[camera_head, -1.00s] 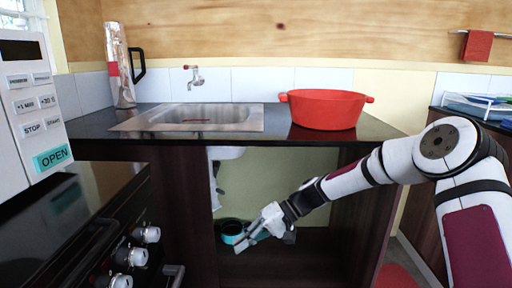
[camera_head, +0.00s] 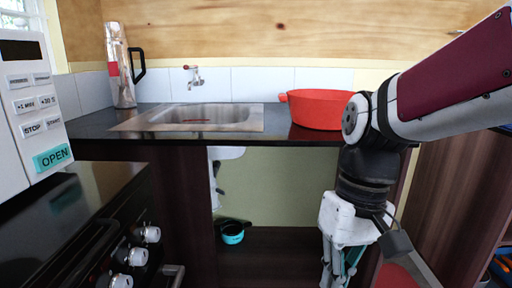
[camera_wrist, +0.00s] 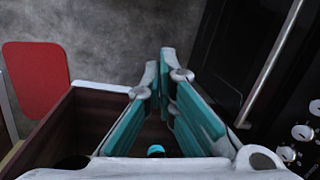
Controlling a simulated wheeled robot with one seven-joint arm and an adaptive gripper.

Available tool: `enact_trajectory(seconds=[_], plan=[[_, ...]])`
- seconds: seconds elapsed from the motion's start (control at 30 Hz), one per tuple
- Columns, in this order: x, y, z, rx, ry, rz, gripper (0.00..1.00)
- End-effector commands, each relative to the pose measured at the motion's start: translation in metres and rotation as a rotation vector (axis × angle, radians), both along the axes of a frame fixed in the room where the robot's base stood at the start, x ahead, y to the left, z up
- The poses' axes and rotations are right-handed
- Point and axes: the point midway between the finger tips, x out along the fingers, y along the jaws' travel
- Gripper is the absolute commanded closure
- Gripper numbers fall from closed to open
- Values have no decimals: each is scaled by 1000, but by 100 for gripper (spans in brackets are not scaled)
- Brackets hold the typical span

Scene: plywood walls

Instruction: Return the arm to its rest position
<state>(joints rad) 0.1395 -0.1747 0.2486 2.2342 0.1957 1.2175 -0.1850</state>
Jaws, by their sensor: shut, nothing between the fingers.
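My gripper (camera_head: 340,280) hangs pointing down at the lower right of the head view, in front of the open cabinet. Its lower end is cut off by the frame edge. In the wrist view, the teal-padded fingers of my gripper (camera_wrist: 162,62) come together at their tips, with nothing between them. My arm folds down from the right and covers part of the red pot and the cabinet's right side. A black and teal round item (camera_head: 232,236) sits on the cabinet floor, apart from my gripper.
The red pot (camera_head: 312,110) stands on the counter beside the sink (camera_head: 190,117). The oven knobs (camera_head: 138,257) and microwave (camera_head: 30,110) are at left. A red seat (camera_wrist: 35,75) shows in the wrist view. Open floor (camera_wrist: 100,35) lies beside it.

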Motion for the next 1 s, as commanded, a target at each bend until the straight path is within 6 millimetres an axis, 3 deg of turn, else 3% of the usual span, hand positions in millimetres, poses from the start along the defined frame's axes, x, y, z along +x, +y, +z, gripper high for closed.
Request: enact_trajectory(seconds=[0.2, 0.5, 0.73, 1.0], plan=[[-67, -32, 17, -90, -64, -95, 100], [-130, -59, 14, -133, -119, -196, 100], [-162, -71, 5, -140, -147, -247, 100], [-150, -71, 50, -136, -184, -244, 100]])
